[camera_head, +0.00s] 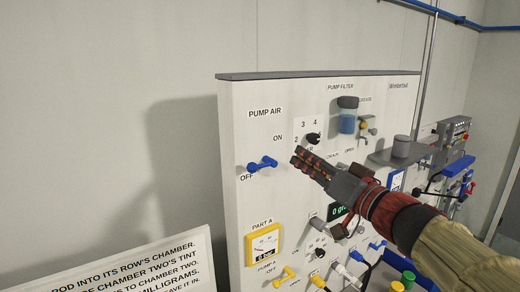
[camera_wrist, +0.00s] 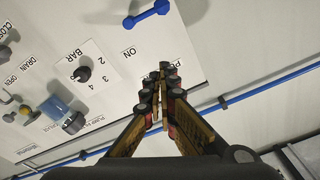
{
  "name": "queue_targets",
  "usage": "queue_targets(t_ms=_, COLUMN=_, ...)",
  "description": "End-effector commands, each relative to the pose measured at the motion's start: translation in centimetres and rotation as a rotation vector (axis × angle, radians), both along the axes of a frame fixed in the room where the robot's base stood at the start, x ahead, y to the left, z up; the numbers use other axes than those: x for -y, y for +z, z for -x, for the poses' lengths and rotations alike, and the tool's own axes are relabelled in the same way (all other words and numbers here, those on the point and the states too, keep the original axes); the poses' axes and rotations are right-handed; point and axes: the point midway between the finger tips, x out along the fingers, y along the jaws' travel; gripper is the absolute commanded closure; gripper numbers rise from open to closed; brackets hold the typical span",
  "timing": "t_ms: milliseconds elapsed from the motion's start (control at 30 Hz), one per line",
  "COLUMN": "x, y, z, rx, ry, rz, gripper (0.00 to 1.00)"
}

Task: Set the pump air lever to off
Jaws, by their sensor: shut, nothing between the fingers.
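The pump air lever (camera_head: 262,163) is a small blue handle on the white panel, below the PUMP AIR label. It lies nearly level, tilted slightly, between the ON and OFF labels, with its left end close to OFF. It also shows in the wrist view, as a blue handle (camera_wrist: 147,14) at the top edge beyond the ON label. My gripper (camera_head: 298,157) is shut and empty, in front of the panel to the right of the lever and apart from it. In the wrist view the closed fingertips (camera_wrist: 164,72) point toward the panel's edge near the ON label.
A dark BAR knob (camera_head: 313,138) sits just above my fingers. A blue-bowled filter (camera_head: 347,116) and small valves are to the right. A text sign (camera_head: 140,265) stands lower left. Left of the lever is open wall.

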Motion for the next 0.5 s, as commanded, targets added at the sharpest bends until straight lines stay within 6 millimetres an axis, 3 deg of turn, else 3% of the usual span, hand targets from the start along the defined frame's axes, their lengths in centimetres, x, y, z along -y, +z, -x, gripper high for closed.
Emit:
queue_targets(t_ms=67, x=0.3, y=-1.0, z=-0.2, rx=-0.048, ry=-0.011, rz=-0.031, gripper=1.00)
queue_targets(t_ms=267, x=0.6, y=-1.3, z=-0.6, rx=-0.102, ry=-0.022, rz=-0.093, gripper=1.00)
queue_targets(t_ms=500, x=-1.0, y=-1.1, z=-2.9, rx=-0.107, ry=-0.017, rz=-0.097, gripper=1.00)
